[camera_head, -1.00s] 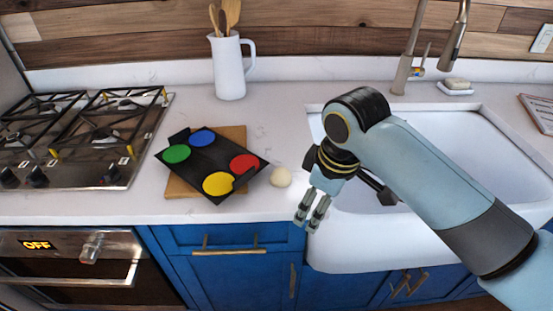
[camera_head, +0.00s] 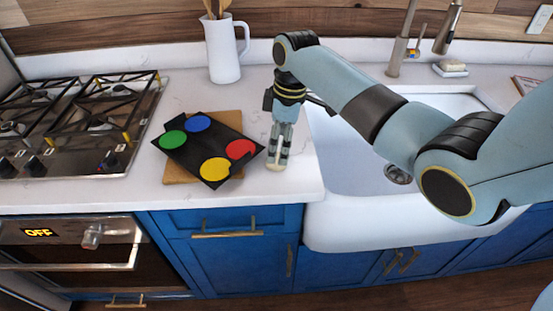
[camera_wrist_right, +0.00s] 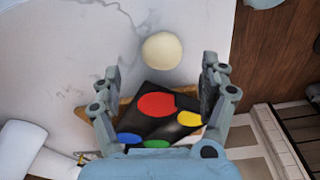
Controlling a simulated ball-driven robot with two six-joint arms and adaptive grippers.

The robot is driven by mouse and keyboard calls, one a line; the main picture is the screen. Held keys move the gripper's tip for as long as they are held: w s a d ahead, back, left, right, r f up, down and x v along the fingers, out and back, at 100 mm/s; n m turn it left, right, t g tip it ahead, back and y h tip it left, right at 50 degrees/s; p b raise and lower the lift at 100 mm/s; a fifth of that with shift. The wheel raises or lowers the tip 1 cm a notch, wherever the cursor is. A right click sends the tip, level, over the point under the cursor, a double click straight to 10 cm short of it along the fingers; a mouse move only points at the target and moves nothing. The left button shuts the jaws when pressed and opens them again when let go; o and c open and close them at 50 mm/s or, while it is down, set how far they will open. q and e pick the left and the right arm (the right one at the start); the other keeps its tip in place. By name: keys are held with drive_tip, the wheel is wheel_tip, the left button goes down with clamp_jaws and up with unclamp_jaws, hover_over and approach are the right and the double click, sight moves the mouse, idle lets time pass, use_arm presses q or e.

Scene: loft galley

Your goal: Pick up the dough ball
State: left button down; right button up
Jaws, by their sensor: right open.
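The dough ball (camera_wrist_right: 162,50) is a small, pale, round lump on the white counter. In the wrist view it sits just past the gap between my right gripper's fingertips, clear of both. In the head view the fingers of my right gripper (camera_head: 279,164) point down over its spot and hide most of it. The right gripper is open, its two fingers (camera_wrist_right: 161,68) spread apart with nothing held between them. My left gripper is not in view.
A black tray (camera_head: 188,154) with blue, green, red and yellow discs lies on a wooden board (camera_head: 231,119) left of the gripper. A stove (camera_head: 76,128) is further left, a white jug (camera_head: 222,52) behind, the sink (camera_head: 340,178) to the right.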

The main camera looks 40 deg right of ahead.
sight(277, 156)
drive_tip(key=f, duration=0.4)
drive_tip(key=shift+w+a+f, duration=0.15)
drive_tip(key=shift+a+f, duration=0.15)
drive_tip(key=shift+a, duration=0.05)
drive_tip(key=shift+c, duration=0.3)
drive_tip(key=c, duration=1.2)
